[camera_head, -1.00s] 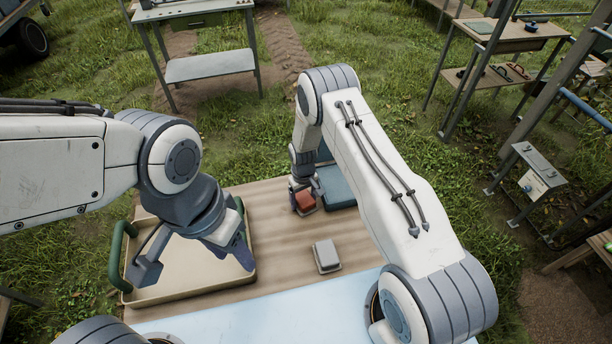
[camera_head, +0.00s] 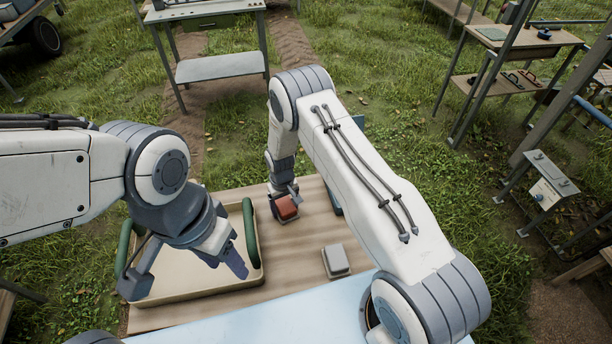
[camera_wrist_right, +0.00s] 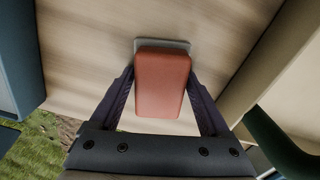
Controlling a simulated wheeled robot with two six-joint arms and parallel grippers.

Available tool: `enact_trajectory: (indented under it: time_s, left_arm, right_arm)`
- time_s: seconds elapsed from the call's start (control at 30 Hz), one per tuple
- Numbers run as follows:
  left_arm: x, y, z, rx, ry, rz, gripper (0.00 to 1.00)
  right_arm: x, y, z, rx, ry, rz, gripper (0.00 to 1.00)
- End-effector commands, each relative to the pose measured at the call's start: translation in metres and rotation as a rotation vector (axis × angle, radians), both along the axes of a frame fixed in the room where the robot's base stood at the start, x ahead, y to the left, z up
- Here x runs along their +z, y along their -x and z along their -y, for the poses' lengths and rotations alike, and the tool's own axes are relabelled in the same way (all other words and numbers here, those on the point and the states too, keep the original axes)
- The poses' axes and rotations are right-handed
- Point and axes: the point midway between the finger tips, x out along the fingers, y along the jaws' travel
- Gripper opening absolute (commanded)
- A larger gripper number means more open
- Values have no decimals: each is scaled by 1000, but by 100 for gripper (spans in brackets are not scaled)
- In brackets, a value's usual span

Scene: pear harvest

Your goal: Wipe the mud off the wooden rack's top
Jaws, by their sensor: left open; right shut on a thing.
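The wooden rack's top (camera_head: 305,228) is a brown plank surface with lengthwise streaks; I cannot tell which streaks are mud. My right gripper (camera_head: 286,207) is shut on a red block with a grey base (camera_head: 288,208), near the far edge of the top, just right of the tray. In the right wrist view the red block (camera_wrist_right: 163,82) sits between both fingers, its grey base at or close to the pale wood (camera_wrist_right: 90,50). My left gripper (camera_head: 190,270) is open and empty over the tray.
A beige tray (camera_head: 258,277) with green handles stands on the left of the top. A grey block (camera_head: 336,261) lies on the wood near the pale blue front panel (camera_head: 270,318). A teal box (camera_wrist_right: 12,65) is at the left in the wrist view, mostly hidden in the head view.

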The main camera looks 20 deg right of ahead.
Motion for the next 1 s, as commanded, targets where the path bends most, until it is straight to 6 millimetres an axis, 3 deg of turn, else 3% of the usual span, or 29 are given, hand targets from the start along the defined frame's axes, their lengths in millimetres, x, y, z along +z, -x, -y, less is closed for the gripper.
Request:
enact_trajectory:
  time_s: [0.13,0.3,1.0]
  left_arm:
    - [-3,0,0,1,0,0,50]
    - [10,0,0,-1,0,0,50]
    - [42,0,0,-3,0,0,50]
  right_arm:
    - [-1,1,-7,-7,0,0,28]
    - [28,1,-7,-9,0,0,28]
    - [81,1,-8,-7,0,-1,28]
